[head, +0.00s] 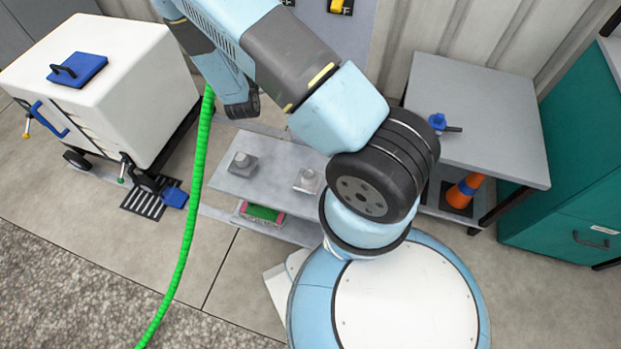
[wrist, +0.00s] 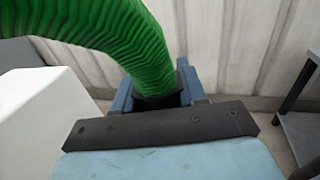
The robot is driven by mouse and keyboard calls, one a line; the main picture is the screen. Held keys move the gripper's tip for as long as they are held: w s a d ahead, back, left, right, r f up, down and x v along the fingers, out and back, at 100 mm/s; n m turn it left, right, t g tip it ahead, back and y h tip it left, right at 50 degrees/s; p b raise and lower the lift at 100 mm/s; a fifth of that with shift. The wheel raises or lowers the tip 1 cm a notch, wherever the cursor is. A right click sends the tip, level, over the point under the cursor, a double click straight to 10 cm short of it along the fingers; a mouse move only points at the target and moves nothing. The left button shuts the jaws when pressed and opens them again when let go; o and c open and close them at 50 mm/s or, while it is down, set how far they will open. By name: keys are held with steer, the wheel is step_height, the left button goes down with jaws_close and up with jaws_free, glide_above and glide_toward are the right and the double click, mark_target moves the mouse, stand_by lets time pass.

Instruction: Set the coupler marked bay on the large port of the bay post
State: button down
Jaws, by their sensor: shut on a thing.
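My gripper (wrist: 158,98) is shut on the dark end piece of a thick green ribbed hose (wrist: 130,45) in the wrist view. The blue fingers stand on both sides of that end, against a pale ribbed wall. I cannot read a bay marking on it, and its far end is hidden. In the head view the green hose (head: 190,215) hangs from behind my arm down to the gravel at the bottom edge. My gripper's tips are not clear there. I cannot make out the bay post or its large port in either view.
A white wheeled cart (head: 115,85) with a blue pad stands left. A low grey bench (head: 265,190) with two grey blocks stands centre. Right are a grey table (head: 490,95) with a blue-handled item, an orange cone (head: 464,192) and a teal cabinet (head: 575,150).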

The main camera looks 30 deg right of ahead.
steer(key=shift+w+d, duration=0.25)
steer(key=shift+d, duration=0.2)
steer(key=shift+d, duration=0.15)
